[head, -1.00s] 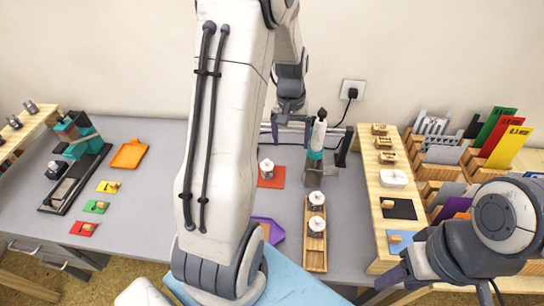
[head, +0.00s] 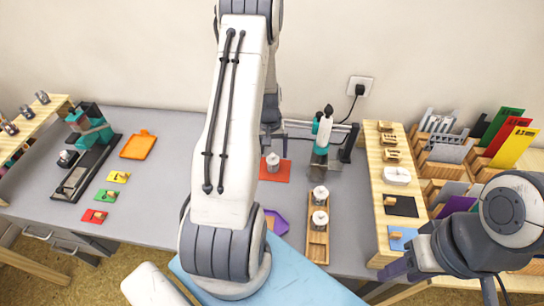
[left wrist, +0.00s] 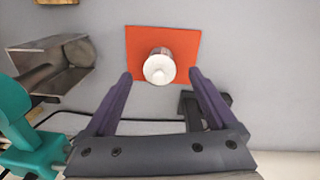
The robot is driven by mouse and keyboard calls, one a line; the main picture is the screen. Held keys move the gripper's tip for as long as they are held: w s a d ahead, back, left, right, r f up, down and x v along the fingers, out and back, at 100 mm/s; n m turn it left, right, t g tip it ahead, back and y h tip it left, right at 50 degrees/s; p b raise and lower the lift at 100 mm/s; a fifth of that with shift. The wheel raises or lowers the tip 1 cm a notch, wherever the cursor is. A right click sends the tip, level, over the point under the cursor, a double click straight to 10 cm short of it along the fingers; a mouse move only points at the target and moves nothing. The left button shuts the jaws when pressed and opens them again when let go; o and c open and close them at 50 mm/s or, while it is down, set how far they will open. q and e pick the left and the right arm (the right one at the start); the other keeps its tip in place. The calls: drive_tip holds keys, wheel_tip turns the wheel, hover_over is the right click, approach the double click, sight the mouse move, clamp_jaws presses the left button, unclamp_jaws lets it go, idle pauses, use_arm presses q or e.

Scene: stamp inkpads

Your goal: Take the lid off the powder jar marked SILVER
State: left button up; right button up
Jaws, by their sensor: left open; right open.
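A small jar with a white knobbed lid (head: 272,162) stands upright on an orange-red mat (head: 284,176). The left wrist view shows this jar (left wrist: 159,68) from above, lid on, between and just beyond my open left fingertips (left wrist: 160,76). My left gripper (head: 271,142) is mostly hidden behind my own arm in the head view and appears empty. Two similar lidded jars (head: 319,196) (head: 319,221) stand in a wooden tray (head: 318,252). No jar label is readable, so I cannot tell which says SILVER. My right gripper (head: 394,269) is open at the lower right, away from the jars.
A teal-and-metal device (head: 321,140) stands right of the mat; its metal part (left wrist: 48,62) shows in the left wrist view. A purple tray (head: 277,222) lies nearer. A wooden shelf (head: 376,205) stands at right. Grey table is clear left of my arm, before the coloured pads.

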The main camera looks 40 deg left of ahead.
use_arm(q)
drive_tip(key=shift+f, duration=0.65)
drive_tip(key=c, duration=1.4)
